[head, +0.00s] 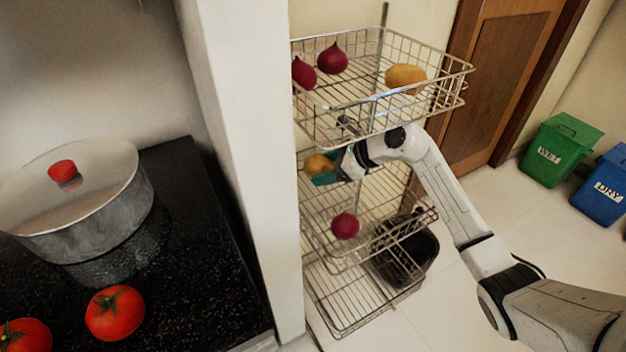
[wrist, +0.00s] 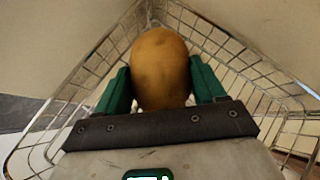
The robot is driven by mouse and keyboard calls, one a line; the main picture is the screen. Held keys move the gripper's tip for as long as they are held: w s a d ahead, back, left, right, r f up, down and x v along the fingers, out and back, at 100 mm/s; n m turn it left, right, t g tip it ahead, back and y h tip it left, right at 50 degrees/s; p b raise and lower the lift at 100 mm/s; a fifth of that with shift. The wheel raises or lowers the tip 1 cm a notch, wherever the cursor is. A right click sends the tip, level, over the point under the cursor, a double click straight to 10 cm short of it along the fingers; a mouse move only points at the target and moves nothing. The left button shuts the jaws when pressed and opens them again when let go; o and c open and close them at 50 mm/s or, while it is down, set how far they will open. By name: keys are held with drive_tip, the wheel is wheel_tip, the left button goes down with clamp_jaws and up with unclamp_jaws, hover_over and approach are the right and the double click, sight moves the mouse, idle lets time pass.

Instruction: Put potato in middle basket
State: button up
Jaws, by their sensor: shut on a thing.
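A yellow-brown potato (wrist: 160,68) is between the green fingers of my gripper (wrist: 162,85) in the wrist view, and the gripper is shut on it. In the head view this potato (head: 318,163) shows at the left end of my gripper (head: 325,178), over the middle basket (head: 337,262) and below the top basket. In the wrist view the wire basket (wrist: 85,75) surrounds the potato on both sides. I cannot tell whether the potato touches the wires. Another potato (head: 405,76) lies in the top basket (head: 372,129).
Two red onions (head: 333,58) lie in the top basket and one onion (head: 345,225) in the middle basket. The bottom basket (head: 345,310) looks empty, with a black bin (head: 408,255) beside it. A white wall edge (head: 250,150) stands close on the left.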

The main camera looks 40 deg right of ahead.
drive_tip(key=f, duration=0.1)
drive_tip(key=w+f, duration=0.1)
drive_tip(key=f, duration=0.1)
drive_tip(key=w+f+b, duration=0.1)
drive_tip(key=f, duration=0.1)
drive_tip(key=shift+a, duration=0.25)
drive_tip(key=shift+w+r+g, duration=0.25)
drive_tip(key=shift+r+g, duration=0.05)
drive_tip(key=shift+g, duration=0.1)
drive_tip(key=g, duration=0.1)
drive_tip(key=w+g+h, duration=0.1)
drive_tip(key=g, duration=0.2)
drive_tip(key=shift+w+a+g, duration=0.2)
drive_tip(key=shift+w+g, duration=0.05)
drive_tip(key=shift+g, duration=0.15)
drive_tip(key=shift+f+b, duration=0.4)
drive_tip(key=shift+f, duration=0.35)
drive_tip(key=shift+f, duration=0.1)
drive_tip(key=o, duration=1.1)
drive_tip(key=shift+o, duration=0.2)
